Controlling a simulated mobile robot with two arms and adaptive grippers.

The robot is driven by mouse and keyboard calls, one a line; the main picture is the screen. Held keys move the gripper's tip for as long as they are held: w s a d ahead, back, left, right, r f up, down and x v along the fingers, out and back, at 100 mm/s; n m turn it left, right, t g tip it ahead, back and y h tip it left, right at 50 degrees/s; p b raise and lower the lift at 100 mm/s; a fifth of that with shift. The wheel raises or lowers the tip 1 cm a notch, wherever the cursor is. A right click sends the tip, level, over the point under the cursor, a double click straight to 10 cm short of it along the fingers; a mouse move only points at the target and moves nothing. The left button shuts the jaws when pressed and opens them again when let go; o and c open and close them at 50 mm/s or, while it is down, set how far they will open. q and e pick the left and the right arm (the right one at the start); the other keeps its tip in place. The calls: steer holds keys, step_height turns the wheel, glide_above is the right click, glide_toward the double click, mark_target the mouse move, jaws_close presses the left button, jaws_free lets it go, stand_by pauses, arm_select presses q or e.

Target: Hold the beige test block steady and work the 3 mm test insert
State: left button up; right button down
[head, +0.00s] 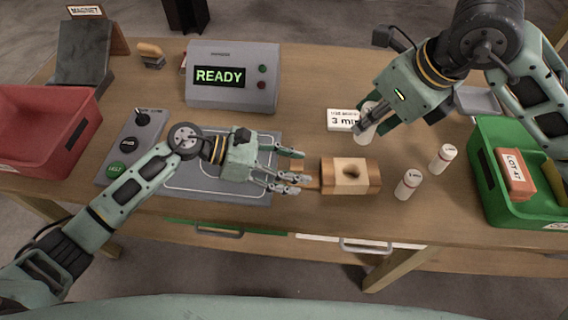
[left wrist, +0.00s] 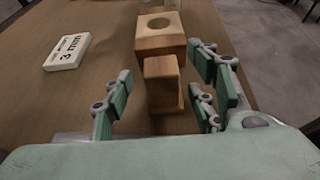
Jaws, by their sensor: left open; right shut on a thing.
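The beige test block (head: 350,170) sits on the wooden table with a round hole in its top. A wooden handle juts from its left side. In the left wrist view the block (left wrist: 160,40) stands ahead, and the handle (left wrist: 162,80) lies between my fingers. My left gripper (head: 298,170) is open around the handle, with gaps visible on both sides. My right gripper (head: 372,124) is shut on a white cylindrical test insert (head: 363,134), beside the white 3 mm card (head: 340,119). The gripper hides part of the insert and card.
A green bin (head: 487,187) is at the right, a red bin (head: 50,125) at the left. A grey detector reading READY (head: 232,95) stands behind the left gripper. A grey control panel (head: 134,145) is at left.

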arm_select(q)
jaws_close()
stand_by(0.5)
